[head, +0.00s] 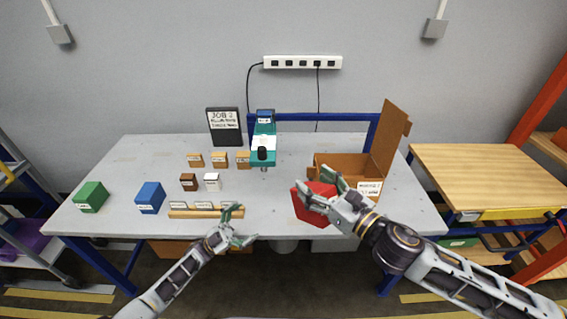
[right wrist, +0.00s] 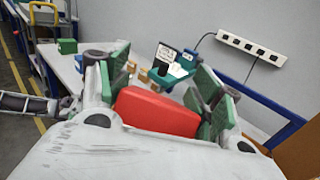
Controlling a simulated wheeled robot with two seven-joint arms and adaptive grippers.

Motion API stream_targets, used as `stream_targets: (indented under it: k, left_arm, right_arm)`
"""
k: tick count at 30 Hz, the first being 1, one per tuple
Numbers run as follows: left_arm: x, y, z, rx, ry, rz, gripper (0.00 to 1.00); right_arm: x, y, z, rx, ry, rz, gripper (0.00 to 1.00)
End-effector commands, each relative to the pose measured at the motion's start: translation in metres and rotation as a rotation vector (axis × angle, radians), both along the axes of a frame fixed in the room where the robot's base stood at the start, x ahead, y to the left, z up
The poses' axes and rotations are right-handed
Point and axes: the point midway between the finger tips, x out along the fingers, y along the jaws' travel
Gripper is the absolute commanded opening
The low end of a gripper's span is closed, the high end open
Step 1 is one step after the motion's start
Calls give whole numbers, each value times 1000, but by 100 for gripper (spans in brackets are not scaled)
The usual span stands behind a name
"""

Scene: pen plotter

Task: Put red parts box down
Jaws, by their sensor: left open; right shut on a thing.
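The red parts box (head: 312,207) is at the front right of the grey table (head: 277,215), in front of the open cardboard box. My right gripper (head: 322,192) is shut on it; in the right wrist view the red box (right wrist: 158,110) sits between the two green finger pads. I cannot tell whether its underside touches the table. My left gripper (head: 238,226) is open and empty at the table's front edge, near the right end of the wooden rail.
A blue box (head: 150,198) and a green box (head: 91,197) stand at the left. A wooden rail (head: 205,212) lies along the front. The open cardboard box (head: 340,165) stands behind my right gripper. A teal plotter (head: 264,140) is at the back middle. Clear tabletop lies left of the red box.

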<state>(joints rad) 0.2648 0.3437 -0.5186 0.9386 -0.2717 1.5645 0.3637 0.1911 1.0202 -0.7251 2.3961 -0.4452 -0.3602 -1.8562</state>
Motion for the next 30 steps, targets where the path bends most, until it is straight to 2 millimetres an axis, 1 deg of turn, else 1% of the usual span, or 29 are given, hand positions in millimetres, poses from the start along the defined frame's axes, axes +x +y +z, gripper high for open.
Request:
stream_targets:
  k: [1,9,21,30]
  left_arm:
    - [3,-7,9,9,-11,-40,97]
    - [12,-39,49,75,-35,-248,97]
    - [18,-79,98,236,-41,-519,97]
    - [19,-102,129,399,-28,-686,97]
  right_arm:
    - [0,0,1,0,-1,0,3]
    - [0,0,1,0,-1,0,3]
    - [0,0,1,0,-1,0,1]
    - [0,0,1,0,-1,0,0]
